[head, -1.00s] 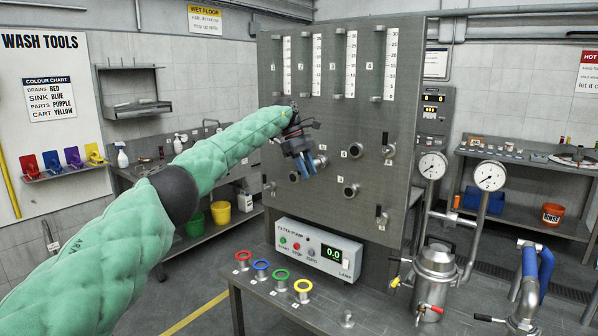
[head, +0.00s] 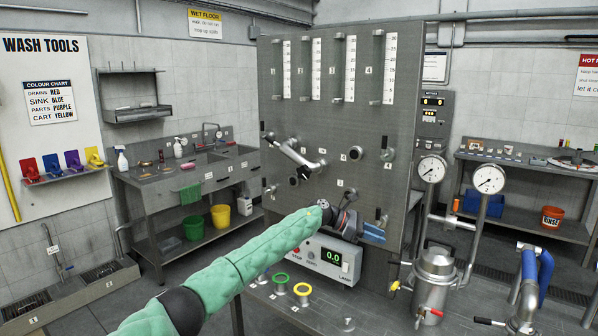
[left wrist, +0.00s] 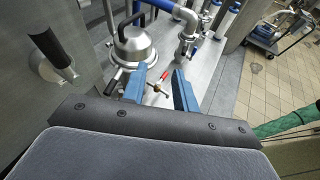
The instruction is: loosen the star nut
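My left gripper (head: 374,233) is in front of the lower right panel, left of and above the vessel. Its blue fingers (left wrist: 160,90) are apart with nothing between them at the tips. My right gripper is out of view.
The grey panel (head: 335,120) carries valves and gauge tubes. A lever handle (left wrist: 52,52) is close at the left of my wrist view. Two dials (head: 460,175) on pipes and a blue hose (head: 546,268) stand at the right.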

